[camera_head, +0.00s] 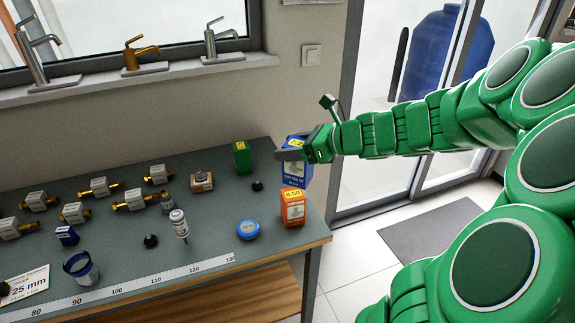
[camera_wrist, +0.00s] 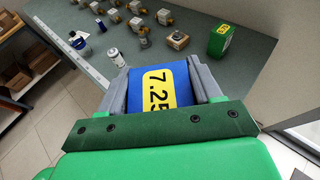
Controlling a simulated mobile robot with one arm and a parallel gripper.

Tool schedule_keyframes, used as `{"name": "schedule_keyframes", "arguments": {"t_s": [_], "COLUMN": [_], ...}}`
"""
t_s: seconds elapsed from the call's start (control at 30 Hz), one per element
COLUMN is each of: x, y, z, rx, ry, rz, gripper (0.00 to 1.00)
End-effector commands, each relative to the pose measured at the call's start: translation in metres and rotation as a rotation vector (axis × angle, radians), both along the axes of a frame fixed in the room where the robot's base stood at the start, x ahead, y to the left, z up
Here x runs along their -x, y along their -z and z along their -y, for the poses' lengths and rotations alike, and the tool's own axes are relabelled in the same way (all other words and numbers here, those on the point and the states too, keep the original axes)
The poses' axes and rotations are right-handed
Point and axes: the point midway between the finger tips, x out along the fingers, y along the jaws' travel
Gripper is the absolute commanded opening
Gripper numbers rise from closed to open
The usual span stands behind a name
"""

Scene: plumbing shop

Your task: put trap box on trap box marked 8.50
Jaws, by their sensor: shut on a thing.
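My gripper (camera_head: 290,155) is shut on a blue trap box (camera_head: 294,177). It holds the box near the table's right end, behind the orange box in the head view. In the wrist view the blue box (camera_wrist: 160,88) sits between both fingers, its yellow 7.25 label facing the camera. The orange trap box (camera_head: 293,211) stands upright on the table near its front right corner. Its yellow label on top appears to read 8.50. The blue box looks apart from it. I do not see the orange box in the wrist view.
A green box (camera_head: 242,158) stands farther back on the table (camera_head: 215,220). A round blue tin (camera_head: 248,229) is left of the orange box. A white bottle (camera_head: 179,224), a dark cap (camera_head: 257,186) and several brass fittings lie leftward. A ruler strip (camera_head: 140,286) runs along the front edge.

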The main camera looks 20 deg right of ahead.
Motion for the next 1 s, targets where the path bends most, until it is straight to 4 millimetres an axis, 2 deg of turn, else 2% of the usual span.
{"name": "schedule_keyframes", "arguments": {"t_s": [0.3,0.5,0.83,1.0], "x": [-0.026,-0.039,-0.048,-0.049], "y": [0.033,0.048,0.058,0.077], "z": [0.003,0.006,0.008,0.008], "rx": [-0.004,-0.001,-0.002,-0.005], "ry": [-0.005,-0.002,-0.001,0.000], "rz": [-0.002,0.000,0.000,-0.002], "gripper": [0.26,0.26,0.26,0.26]}}
